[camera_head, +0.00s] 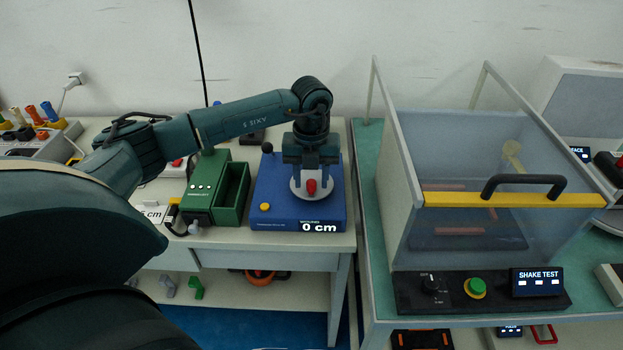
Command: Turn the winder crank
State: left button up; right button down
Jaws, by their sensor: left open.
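The winder is a blue box (270,207) on the left bench, with a display reading "0 cm" (319,227) on its front. A pale round disc sits on its top, and a red knob (311,187) stands at the disc's front; I take this for the crank handle. My left gripper (311,184) points down over the disc, its two fingers apart on either side of the red knob. From this view I cannot tell whether they touch it. My right gripper is not in view.
A green open box device (215,190) stands just left of the winder. A clear-walled shake test chamber (480,190) with a yellow bar and black handle is on the right bench. A narrow gap (353,270) separates the benches. A shelf below holds several small things.

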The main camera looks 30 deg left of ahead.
pick_arm(q)
jog(key=shift+f, duration=0.75)
jog(key=shift+c, duration=0.4)
grip_shut()
